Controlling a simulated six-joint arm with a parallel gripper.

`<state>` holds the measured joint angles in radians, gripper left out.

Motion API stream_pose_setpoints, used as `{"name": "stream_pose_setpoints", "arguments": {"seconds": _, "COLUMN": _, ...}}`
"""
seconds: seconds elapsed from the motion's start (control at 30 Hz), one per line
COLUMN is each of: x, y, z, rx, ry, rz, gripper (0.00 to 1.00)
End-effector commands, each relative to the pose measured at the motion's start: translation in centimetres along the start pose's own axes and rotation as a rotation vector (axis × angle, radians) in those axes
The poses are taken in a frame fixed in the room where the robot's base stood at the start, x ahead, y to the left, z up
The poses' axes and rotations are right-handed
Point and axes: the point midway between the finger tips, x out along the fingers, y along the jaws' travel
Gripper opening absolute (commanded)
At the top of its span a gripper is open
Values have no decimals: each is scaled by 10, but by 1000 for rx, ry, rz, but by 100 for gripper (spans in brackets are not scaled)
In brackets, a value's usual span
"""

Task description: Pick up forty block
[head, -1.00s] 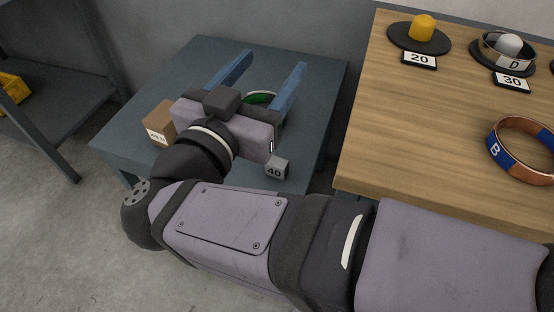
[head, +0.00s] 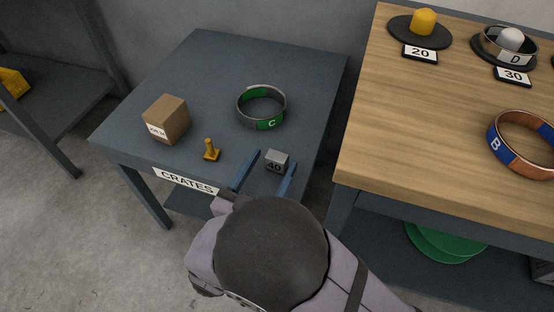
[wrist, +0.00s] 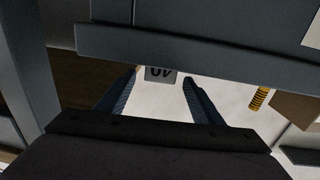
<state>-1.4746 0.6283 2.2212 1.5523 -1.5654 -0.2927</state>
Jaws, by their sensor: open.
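The forty block (head: 278,156) is a small grey cube marked 40, sitting near the front right edge of the dark grey table. My gripper (head: 272,163) is open, with its two blue fingers pointing at the block from the front, one to each side of it in the picture. In the wrist view the block (wrist: 160,74) shows with its 40 upside down, between the tips of my open gripper (wrist: 160,76). I cannot tell whether the block is fully between the fingers or just beyond them.
The dark table (head: 205,70) also holds a cardboard box (head: 167,120), a small yellow peg-like piece (head: 211,151) and a ring marked C (head: 262,106). A CRATES label (head: 186,181) is on its front edge. The wooden table (head: 410,130) stands close on the right.

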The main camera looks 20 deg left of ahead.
Motion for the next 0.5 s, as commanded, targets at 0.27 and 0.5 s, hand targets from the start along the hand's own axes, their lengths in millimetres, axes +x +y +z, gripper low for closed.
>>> {"name": "stream_pose_setpoints", "arguments": {"seconds": 0.27, "x": 20, "y": 0, "z": 0, "rx": 3, "ry": 0, "rz": 2, "gripper": 61}}
{"name": "stream_pose_setpoints", "arguments": {"seconds": 0.5, "x": 27, "y": 0, "z": 0, "rx": 2, "ry": 0, "rz": 2, "gripper": 61}}
